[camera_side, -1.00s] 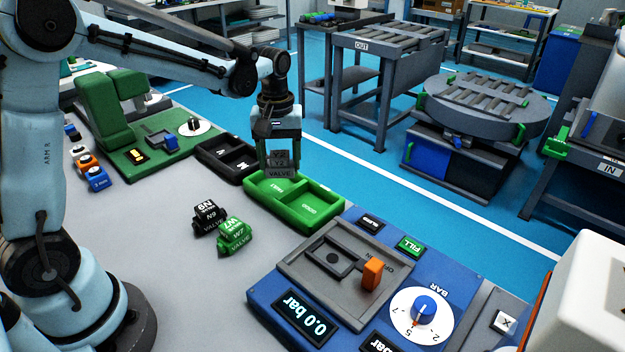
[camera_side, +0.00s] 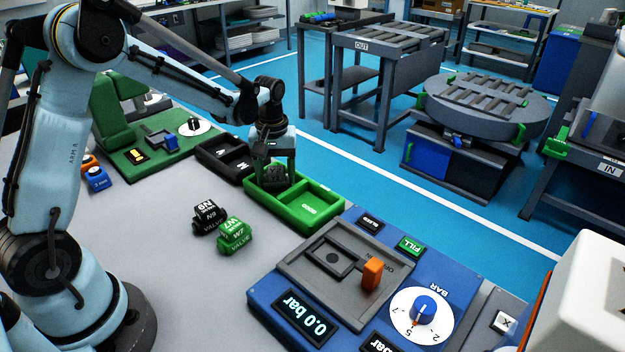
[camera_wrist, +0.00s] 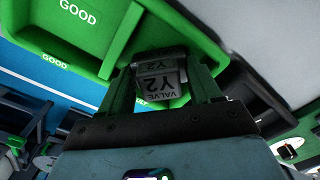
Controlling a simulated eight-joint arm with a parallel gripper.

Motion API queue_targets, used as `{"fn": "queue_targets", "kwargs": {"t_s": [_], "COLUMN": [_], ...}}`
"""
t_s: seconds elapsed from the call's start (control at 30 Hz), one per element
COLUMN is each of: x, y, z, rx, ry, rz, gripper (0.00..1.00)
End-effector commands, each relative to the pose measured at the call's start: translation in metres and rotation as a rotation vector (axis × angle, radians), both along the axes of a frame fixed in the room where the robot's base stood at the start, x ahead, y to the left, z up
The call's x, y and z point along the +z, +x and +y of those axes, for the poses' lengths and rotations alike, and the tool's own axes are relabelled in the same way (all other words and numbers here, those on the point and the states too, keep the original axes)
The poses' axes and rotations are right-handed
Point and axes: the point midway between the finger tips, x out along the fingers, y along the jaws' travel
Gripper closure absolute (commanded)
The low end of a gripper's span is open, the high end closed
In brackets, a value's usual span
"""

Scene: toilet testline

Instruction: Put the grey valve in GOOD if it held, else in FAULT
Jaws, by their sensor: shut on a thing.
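My gripper (camera_side: 274,180) is shut on the grey valve (camera_side: 272,174), low in the left compartment of the green two-part tray (camera_side: 272,209) in the side view. In the wrist view, the grey valve (camera_wrist: 162,84) is marked Y2 and sits between the fingers of my gripper (camera_wrist: 162,92). The GOOD compartment (camera_wrist: 78,18) is the other one, empty. The FAULT label in the valve's compartment is mostly hidden. I cannot tell whether the valve touches the tray floor.
A black valve N9 (camera_side: 208,216) and a green valve W7 (camera_side: 234,236) stand on the bench near the tray. A blue pressure rig (camera_side: 262,300) reads 0.0 bar, with an orange lever (camera_side: 372,272). A black tray (camera_side: 225,160) adjoins the green tray, with a green station (camera_side: 150,150) beyond.

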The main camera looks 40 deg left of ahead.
Motion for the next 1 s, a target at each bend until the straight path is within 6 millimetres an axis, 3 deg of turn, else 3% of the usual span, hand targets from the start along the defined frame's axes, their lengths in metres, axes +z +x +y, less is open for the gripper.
{"fn": "queue_targets", "kwargs": {"t_s": [0.03, 0.07, 0.13, 0.57, 1.0], "x": [-0.002, -0.002, -0.002, 0.009, 0.087], "y": [0.0, 0.0, 0.0, 0.0, 0.0], "z": [0.0, 0.0, 0.0, 0.0, 0.0], "rx": [0.0, 0.0, 0.0, 0.0, 0.0], "ry": [0.0, 0.0, 0.0, 0.0, 0.0], "rz": [0.0, 0.0, 0.0, 0.0, 0.0], "gripper": [0.78, 0.35, 0.26, 0.26, 0.26]}}
